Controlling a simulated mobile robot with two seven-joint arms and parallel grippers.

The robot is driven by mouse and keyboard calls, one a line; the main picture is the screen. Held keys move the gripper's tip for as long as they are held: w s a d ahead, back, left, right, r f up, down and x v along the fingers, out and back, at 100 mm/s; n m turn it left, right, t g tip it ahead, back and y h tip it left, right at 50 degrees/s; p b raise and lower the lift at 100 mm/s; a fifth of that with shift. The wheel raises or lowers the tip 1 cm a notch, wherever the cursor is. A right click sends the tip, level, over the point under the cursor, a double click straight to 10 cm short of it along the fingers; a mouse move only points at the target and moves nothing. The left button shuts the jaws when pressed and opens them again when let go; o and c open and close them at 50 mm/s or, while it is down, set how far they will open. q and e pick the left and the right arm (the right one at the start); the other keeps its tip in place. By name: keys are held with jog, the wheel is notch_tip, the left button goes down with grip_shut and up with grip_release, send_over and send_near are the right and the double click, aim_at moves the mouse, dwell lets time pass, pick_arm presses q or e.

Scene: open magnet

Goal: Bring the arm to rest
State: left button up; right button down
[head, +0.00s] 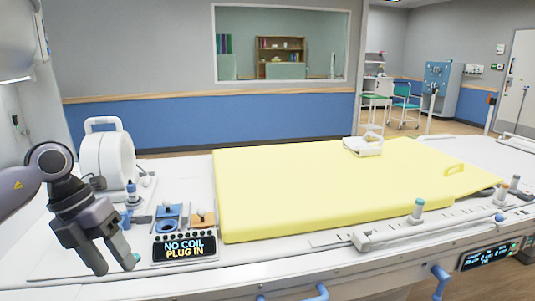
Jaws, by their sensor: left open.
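My left gripper (117,266) is at the lower left, with its arm coming in from the left edge. Its two fingers point down and to the right and are apart, with nothing seen between them. It is over the near left part of the white patient table (200,275), left of the display panel (185,248) reading "NO COIL PLUG IN". I cannot tell if the fingertips touch the table. My right gripper is not in this view.
A white ring-shaped coil (107,155) stands behind my left gripper. Blue and orange sockets (185,215) sit beside it. A yellow pad (320,190) covers the table's middle, with a white device (363,146) on it. Blue handles (440,280) line the near edge.

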pick_arm(q)
jog(key=s+d+f+n+t+h, duration=0.2)
jog(key=d+n+h, duration=0.1)
jog(key=d+h, duration=0.65)
jog(key=s+d+f+n+t+h, duration=0.25)
jog(key=d+h, duration=0.45)
jog(key=d, duration=0.5)
jog(key=a+f+n+t+y, duration=0.4)
jog(key=f+n+t+y, duration=0.25)
jog(key=n, duration=0.45)
jog(key=a+f+n+t+y, duration=0.5)
jog(key=f+n+t+y, duration=0.15)
jog(key=n, duration=0.45)
jog(key=s+a+f+n+g+y, duration=0.2)
jog(key=s+f+n+g, duration=0.1)
jog(key=s+f, duration=0.3)
jog(key=s+a+f+n+g+y, duration=0.3)
jog(key=s+f+g, duration=0.1)
jog(key=s+f, duration=0.3)
notch_tip(320, 180, down, 2)
jog(key=shift+s+f, duration=0.1)
jog(key=shift+s, duration=0.05)
